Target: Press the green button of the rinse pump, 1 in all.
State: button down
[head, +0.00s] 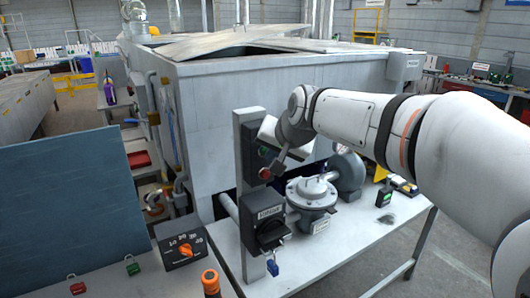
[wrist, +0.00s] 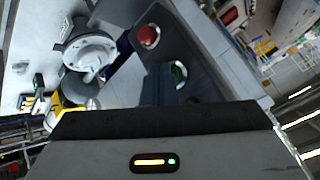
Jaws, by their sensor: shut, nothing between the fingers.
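The green button (wrist: 178,72) shows in the wrist view on a dark control box, just ahead of my gripper. A red button (wrist: 148,36) sits beside it. In the head view the box (head: 247,160) is on an upright grey post, with the red button (head: 264,173) low on its face. The green button is largely hidden there by shadow and my arm. My gripper (head: 278,166) is shut and empty, its dark fingers close in front of the box. I cannot tell whether they touch it.
A black rotary switch (head: 271,232) is lower on the post (head: 247,263), with a blue padlock (head: 272,267) below. A grey pump (head: 312,196) stands right of the post on the bench. A dial box (head: 182,250) and red and green padlocks (head: 132,266) lie left.

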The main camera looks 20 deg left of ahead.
jog(key=shift+w+a, duration=0.1)
dwell(0.6)
jog(key=shift+s+d+b, duration=0.5)
jog(key=shift+s+d, duration=0.05)
jog(key=shift+d, duration=0.15)
jog(key=shift+s+d+b, duration=1.25)
jog(key=shift+s+d, duration=0.4)
jog(key=shift+d, duration=0.25)
